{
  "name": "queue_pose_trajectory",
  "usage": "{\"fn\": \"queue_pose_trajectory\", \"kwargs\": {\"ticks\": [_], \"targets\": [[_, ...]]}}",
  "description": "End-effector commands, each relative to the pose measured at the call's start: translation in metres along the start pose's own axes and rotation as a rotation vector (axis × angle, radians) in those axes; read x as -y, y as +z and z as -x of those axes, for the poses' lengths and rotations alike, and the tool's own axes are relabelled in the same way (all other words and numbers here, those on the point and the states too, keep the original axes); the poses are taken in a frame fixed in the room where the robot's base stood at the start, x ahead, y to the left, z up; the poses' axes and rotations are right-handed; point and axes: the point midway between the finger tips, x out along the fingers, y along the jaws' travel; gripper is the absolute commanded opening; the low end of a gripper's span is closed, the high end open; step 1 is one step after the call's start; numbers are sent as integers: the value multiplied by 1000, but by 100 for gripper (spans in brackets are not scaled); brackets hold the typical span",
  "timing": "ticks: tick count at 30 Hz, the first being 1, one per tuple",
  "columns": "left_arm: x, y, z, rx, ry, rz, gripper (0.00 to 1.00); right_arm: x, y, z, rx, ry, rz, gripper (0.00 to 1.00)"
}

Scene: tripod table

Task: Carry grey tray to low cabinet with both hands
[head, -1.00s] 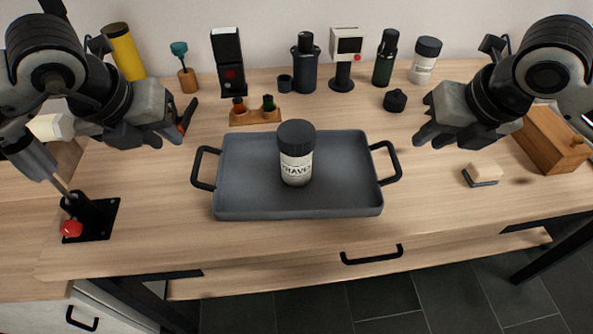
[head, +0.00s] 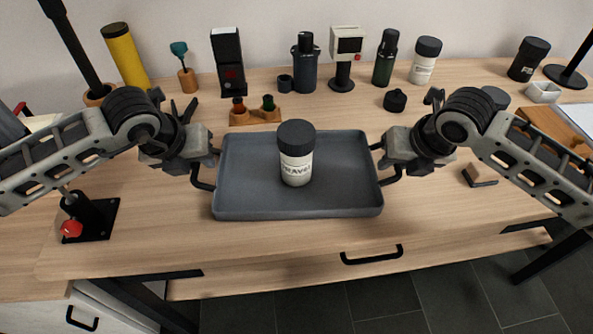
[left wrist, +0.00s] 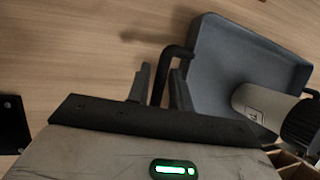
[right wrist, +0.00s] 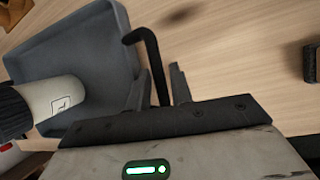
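The grey tray (head: 345,198) lies flat on the wooden table, with a black handle at each end. A white jar with a black lid (head: 296,165) stands upright on it; it also shows in both wrist views. My left gripper (head: 214,163) is at the tray's left handle. In the left wrist view its two fingers (left wrist: 160,88) are apart, with the handle bar (left wrist: 165,72) between them. My right gripper (head: 378,160) is at the right handle. In the right wrist view its fingers (right wrist: 158,88) are apart around the black handle (right wrist: 152,55).
Behind the tray stand a wooden holder with small bottles (head: 255,116), dark bottles and a white device (head: 347,45). A tamping stand (head: 90,215) is at the left, a small brush-like block (head: 480,177) at the right. A drawer handle (head: 372,255) is below the front edge.

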Motion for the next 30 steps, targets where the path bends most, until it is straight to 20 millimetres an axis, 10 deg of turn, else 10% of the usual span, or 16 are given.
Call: {"fn": "queue_pose_trajectory", "kwargs": {"ticks": [3, 6, 30], "targets": [[0, 0, 0, -1, 0, 0, 22, 0, 0, 0, 0, 0, 0, 22], [0, 0, 0, -1, 0, 0, 0, 0, 0, 0, 0, 0, 0, 0], [8, 17, 40, 1, -1, 0, 0, -8, 17, 40, 2, 1, 0, 0]]}}
